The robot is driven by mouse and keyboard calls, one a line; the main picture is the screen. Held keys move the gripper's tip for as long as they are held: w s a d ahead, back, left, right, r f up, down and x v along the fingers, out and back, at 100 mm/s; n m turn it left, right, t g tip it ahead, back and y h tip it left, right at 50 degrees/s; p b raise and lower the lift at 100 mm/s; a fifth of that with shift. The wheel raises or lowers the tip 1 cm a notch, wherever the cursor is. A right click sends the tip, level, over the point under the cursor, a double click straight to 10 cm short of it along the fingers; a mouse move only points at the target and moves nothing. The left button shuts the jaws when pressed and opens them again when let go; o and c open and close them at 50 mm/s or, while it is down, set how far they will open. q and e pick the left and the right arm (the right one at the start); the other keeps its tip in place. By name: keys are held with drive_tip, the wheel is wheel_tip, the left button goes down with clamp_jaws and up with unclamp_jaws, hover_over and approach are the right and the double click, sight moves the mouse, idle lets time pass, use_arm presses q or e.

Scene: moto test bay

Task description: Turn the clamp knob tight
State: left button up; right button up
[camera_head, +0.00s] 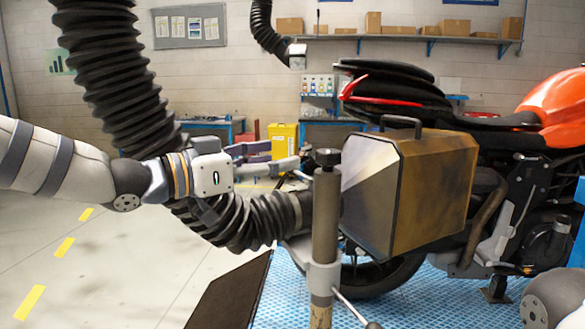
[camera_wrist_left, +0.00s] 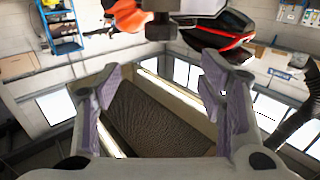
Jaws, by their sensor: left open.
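A dark knob (camera_head: 326,157) sits on top of the upright grey post (camera_head: 325,215) in front of the box-shaped hood. A clamp collar with a side lever (camera_head: 350,307) is lower on the post. My left gripper (camera_head: 289,158) is left of the dark knob, apart from it, with its fingers pointing right toward it. In the left wrist view the left gripper (camera_wrist_left: 165,75) is open with nothing between its fingers, and a dark knob-like part (camera_wrist_left: 160,27) shows beyond them at the top. My right gripper is not in view.
The brown-and-grey hood (camera_head: 435,185) stands right behind the post, joined to a black ribbed hose (camera_head: 240,222) passing below my left gripper. An orange motorcycle (camera_head: 555,105) stands behind on a blue platform (camera_head: 430,305). Floor at left is free.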

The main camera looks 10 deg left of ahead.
sight(319, 153)
use_arm(q)
drive_tip(key=x, duration=0.4)
drive_tip(key=b+x, duration=0.1)
drive_tip(key=x, duration=0.7)
drive_tip(key=shift+w+f, duration=0.3)
drive_tip(key=shift+f, duration=0.05)
drive_tip(key=shift+w+d+r, duration=0.1)
drive_tip(key=shift+d+r, duration=0.05)
drive_tip(key=shift+d, duration=0.1)
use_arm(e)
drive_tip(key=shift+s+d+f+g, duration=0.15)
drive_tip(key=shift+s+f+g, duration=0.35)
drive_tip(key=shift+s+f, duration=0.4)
use_arm(q)
drive_tip(key=shift+c, duration=0.4)
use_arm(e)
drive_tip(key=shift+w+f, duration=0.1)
